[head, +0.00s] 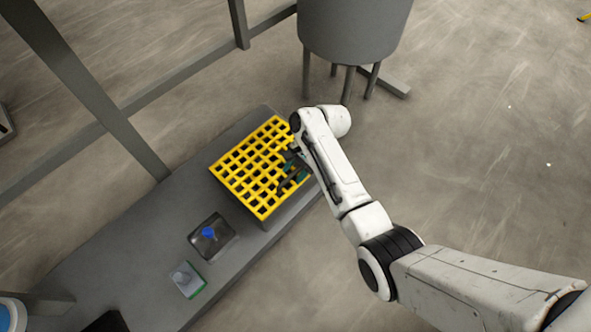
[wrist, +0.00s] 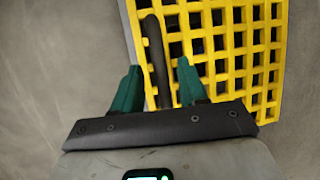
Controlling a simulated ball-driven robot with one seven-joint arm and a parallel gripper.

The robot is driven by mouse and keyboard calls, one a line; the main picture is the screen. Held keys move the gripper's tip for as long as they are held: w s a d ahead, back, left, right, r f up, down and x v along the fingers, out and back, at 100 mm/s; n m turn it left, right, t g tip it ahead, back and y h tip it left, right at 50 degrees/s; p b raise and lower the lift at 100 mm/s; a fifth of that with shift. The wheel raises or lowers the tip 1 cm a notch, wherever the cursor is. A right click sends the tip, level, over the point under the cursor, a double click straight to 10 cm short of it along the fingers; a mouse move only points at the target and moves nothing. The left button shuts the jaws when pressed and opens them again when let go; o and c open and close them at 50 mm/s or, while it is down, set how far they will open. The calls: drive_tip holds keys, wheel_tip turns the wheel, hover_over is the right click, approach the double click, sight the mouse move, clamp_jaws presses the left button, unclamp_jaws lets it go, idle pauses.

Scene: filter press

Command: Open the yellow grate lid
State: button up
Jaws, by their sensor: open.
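The yellow grate lid (head: 250,166) lies flat and looks shut over a grey box at the end of the low grey platform. In the wrist view the lid (wrist: 232,50) fills the upper right. A dark bar-like handle (wrist: 153,50) runs along the lid's near edge. My gripper (wrist: 158,67) is open, with one green finger on each side of this bar. I see gaps between the bar and both fingers. In the head view my gripper (head: 289,180) is over the lid's right side, partly hidden by my arm.
On the platform (head: 130,235) stand a dark square container with a blue top (head: 209,234) and a clear container with a green edge (head: 188,279). A grey tank on legs (head: 352,28) stands beyond the lid. Grey frame bars (head: 90,90) run at left.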

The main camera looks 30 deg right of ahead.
clamp_jaws()
idle(0.6)
